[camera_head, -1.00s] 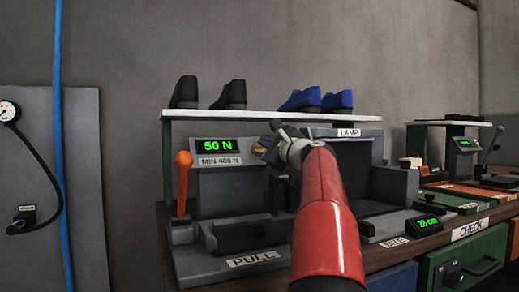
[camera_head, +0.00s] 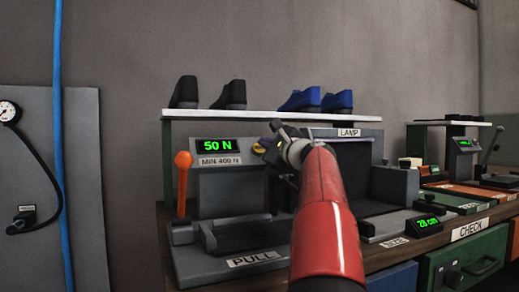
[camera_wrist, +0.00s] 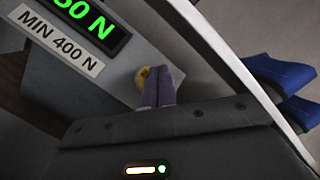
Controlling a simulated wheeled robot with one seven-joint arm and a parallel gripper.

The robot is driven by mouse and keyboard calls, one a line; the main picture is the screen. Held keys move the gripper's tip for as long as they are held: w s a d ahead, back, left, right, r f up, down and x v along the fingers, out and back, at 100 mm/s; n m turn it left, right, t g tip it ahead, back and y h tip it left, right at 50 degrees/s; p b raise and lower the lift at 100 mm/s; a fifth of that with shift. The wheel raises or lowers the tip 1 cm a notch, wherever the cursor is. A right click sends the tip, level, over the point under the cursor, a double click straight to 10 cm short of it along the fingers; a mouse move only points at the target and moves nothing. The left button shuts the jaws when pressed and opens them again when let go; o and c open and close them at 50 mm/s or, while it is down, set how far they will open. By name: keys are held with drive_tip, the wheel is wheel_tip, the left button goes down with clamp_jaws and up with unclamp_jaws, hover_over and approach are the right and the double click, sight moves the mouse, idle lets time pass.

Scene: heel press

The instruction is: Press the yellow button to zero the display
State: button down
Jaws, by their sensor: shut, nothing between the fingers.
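The yellow button (camera_head: 265,143) is on the grey press front, right of the green display (camera_head: 214,145), which reads 50 N. My gripper (camera_head: 259,149) is at the button and partly covers it. In the wrist view my gripper (camera_wrist: 157,82) is shut and empty, its two fingers side by side. The yellow button (camera_wrist: 143,76) shows just beyond the fingertips, mostly hidden by them. I cannot tell whether the tips touch it. The display (camera_wrist: 85,18) is at the upper left there, above a MIN 400 N label.
An orange-knobbed lever (camera_head: 183,162) stands left of the display. A shelf (camera_head: 270,117) with black and blue shoes runs above the press. A small 28 cm display (camera_head: 426,223) is at the lower right. A blue hose (camera_head: 58,150) hangs at the left.

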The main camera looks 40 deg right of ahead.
drive_tip(key=shift+w+d+f, duration=0.1)
drive_tip(key=shift+w+f, duration=0.15)
drive_tip(key=shift+w, duration=0.1)
drive_tip(key=shift+w+d+f, duration=0.1)
drive_tip(key=shift+w+f, duration=0.25)
drive_tip(key=shift+w, duration=0.05)
idle(1.1)
drive_tip(key=shift+s+r, duration=0.55)
drive_tip(key=shift+s, duration=0.15)
drive_tip(key=s+r, duration=0.1)
drive_tip(key=s, duration=0.1)
drive_tip(key=s+a+r+p, duration=0.1)
drive_tip(key=s+r, duration=0.1)
drive_tip(key=shift+a, duration=0.15)
idle(0.3)
idle(0.8)
